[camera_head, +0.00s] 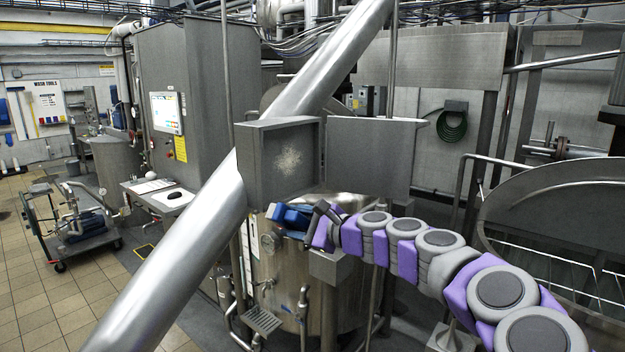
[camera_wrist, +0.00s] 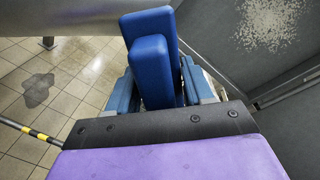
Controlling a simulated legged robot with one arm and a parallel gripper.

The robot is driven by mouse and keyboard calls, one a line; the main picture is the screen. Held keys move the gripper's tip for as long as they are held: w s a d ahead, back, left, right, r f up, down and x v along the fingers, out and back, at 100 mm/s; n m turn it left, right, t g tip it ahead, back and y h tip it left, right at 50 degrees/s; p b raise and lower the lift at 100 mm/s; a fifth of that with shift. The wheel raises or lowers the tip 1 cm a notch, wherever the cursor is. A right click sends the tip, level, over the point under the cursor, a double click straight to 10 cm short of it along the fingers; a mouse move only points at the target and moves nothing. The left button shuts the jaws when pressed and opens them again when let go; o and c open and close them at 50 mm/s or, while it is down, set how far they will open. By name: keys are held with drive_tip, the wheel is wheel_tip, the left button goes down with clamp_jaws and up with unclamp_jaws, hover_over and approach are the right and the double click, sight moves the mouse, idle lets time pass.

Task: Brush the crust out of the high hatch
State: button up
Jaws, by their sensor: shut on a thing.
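The high hatch (camera_head: 247,165) is a grey open-fronted box in the head view, with its door (camera_head: 370,155) swung open to the right. A pale speckled crust patch (camera_head: 287,160) is on its inner face. The crust also shows at the top right of the wrist view (camera_wrist: 270,22). My gripper (camera_head: 312,220) is below the hatch opening, shut on a blue brush (camera_head: 287,215). In the wrist view the blue brush (camera_wrist: 150,60) stands up from the gripper, apart from the crust in the picture. Its bristles cannot be made out.
A steel vessel (camera_head: 345,285) stands below. A large open-topped tank (camera_head: 560,210) is at the right. A cart (camera_head: 75,225) stands on the tiled floor at the left.

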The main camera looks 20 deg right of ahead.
drive_tip(key=shift+m+t, duration=0.3)
drive_tip(key=shift+t, duration=0.6)
drive_tip(key=d+r, duration=0.1)
drive_tip(key=r, duration=0.2)
drive_tip(key=d+r, duration=0.1)
drive_tip(key=r, duration=0.2)
drive_tip(key=d+r, duration=0.1)
drive_tip(key=r, duration=0.1)
drive_tip(key=shift+s+d+r+p, duration=0.3)
drive_tip(key=shift+s+r+p, duration=0.1)
drive_tip(key=shift+w+a+f, duration=0.1)
drive_tip(key=shift+w+a, duration=0.3)
drive_tip(key=shift+w, duration=0.1)
drive_tip(key=shift+x, duration=2.3)
